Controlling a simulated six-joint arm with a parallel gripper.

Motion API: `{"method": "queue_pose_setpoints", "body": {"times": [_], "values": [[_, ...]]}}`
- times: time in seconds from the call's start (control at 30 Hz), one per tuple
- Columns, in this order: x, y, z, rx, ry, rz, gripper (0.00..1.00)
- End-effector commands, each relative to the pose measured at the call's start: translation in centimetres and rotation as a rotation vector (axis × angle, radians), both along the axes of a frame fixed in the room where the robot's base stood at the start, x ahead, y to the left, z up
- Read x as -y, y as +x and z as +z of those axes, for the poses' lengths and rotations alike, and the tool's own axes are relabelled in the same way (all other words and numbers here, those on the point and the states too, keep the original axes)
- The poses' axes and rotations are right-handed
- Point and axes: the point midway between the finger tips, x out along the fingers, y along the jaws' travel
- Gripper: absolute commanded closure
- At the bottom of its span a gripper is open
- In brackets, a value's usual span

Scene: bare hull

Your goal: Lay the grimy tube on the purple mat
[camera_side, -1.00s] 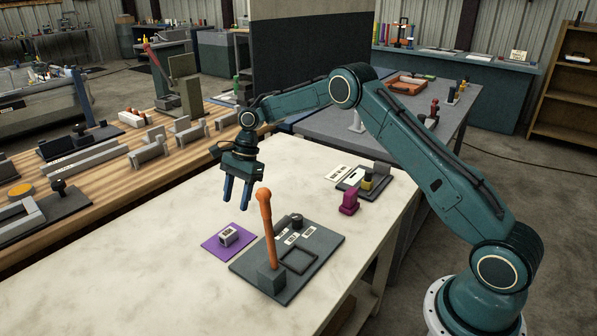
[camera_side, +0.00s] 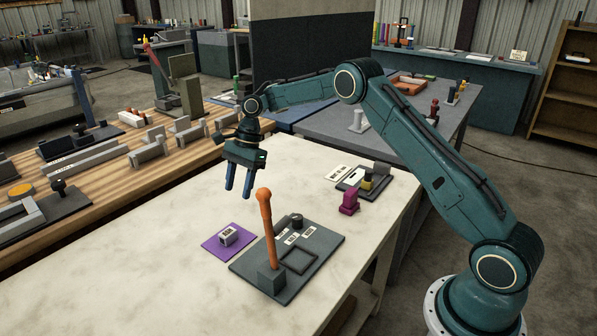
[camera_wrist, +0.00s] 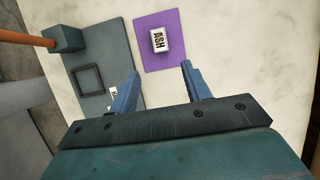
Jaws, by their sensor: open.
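The purple mat (camera_side: 214,246) lies flat on the pale tabletop, left of a dark grey board (camera_side: 254,262). A small pale block (camera_side: 229,236) labelled "ASH" stands on the mat; in the wrist view the block (camera_wrist: 158,40) sits near the middle of the mat (camera_wrist: 180,24). I cannot make out a grimy tube for certain; a short dark cylinder (camera_side: 297,221) stands at the back of the board. My gripper (camera_side: 239,193) is open and empty, pointing down above the table, behind the mat and board. In the wrist view its fingers (camera_wrist: 160,72) are apart with nothing between them.
An orange lever (camera_side: 267,225) rises tall from a block on the board, beside a square frame (camera_side: 298,259). A magenta piece (camera_side: 349,202) and a dark tray (camera_side: 352,188) stand to the right. The table's left front is clear.

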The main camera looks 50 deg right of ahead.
Motion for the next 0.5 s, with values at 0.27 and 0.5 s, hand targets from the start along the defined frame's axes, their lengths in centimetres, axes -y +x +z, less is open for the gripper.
{"method": "queue_pose_setpoints", "body": {"times": [0.27,0.5], "values": [[-0.6,-0.9,3.4,0.063,-0.022,0.075,0.52],[-1.5,-3.6,8.9,0.174,-0.071,0.223,0.52]]}}
